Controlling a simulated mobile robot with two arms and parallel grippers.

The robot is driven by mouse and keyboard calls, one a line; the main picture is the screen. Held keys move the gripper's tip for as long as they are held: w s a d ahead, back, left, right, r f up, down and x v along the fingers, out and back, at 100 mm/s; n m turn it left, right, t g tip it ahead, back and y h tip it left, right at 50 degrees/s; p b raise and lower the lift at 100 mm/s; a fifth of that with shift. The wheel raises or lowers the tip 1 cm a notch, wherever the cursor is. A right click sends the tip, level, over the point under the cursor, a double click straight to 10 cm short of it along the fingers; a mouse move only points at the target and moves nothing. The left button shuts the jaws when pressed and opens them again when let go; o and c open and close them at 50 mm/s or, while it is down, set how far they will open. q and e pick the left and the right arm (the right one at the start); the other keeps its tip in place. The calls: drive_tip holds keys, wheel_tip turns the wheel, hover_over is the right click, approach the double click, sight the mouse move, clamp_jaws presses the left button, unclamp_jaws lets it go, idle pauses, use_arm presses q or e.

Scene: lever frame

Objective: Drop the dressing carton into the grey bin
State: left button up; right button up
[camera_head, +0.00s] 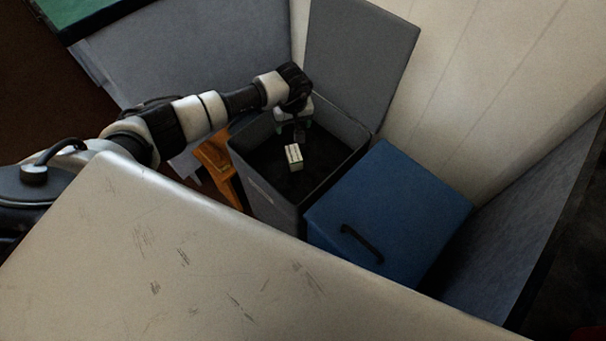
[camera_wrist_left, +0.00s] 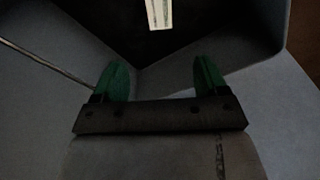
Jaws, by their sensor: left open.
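The dressing carton (camera_head: 294,157), small and pale with dark markings, shows within the opening of the grey bin (camera_head: 262,188). I cannot tell whether it rests on the bin's floor or is in the air. My left gripper (camera_head: 295,127) is over the far part of the bin's opening, pointing down, open and empty. In the left wrist view the carton (camera_wrist_left: 158,12) is at the top edge, beyond and apart from the two green fingertips (camera_wrist_left: 161,75) and partly cut off. My right gripper is not in view.
The grey bin's lid (camera_head: 362,62) stands open behind it. A closed blue bin (camera_head: 395,205) with a black handle stands to its right. An orange item (camera_head: 220,168) is left of the grey bin. A scratched pale surface (camera_head: 190,260) fills the foreground.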

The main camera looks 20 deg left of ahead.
use_arm(q)
drive_tip(key=shift+r, duration=0.1)
wheel_tip(320, 180, up, 10)
drive_tip(key=s, duration=0.1)
drive_tip(key=shift+d+r+p, duration=0.25)
drive_tip(key=shift+d+p, duration=0.15)
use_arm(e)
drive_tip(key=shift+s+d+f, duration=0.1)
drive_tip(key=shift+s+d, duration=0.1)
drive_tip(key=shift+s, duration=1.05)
use_arm(q)
drive_tip(key=shift+d, duration=0.1)
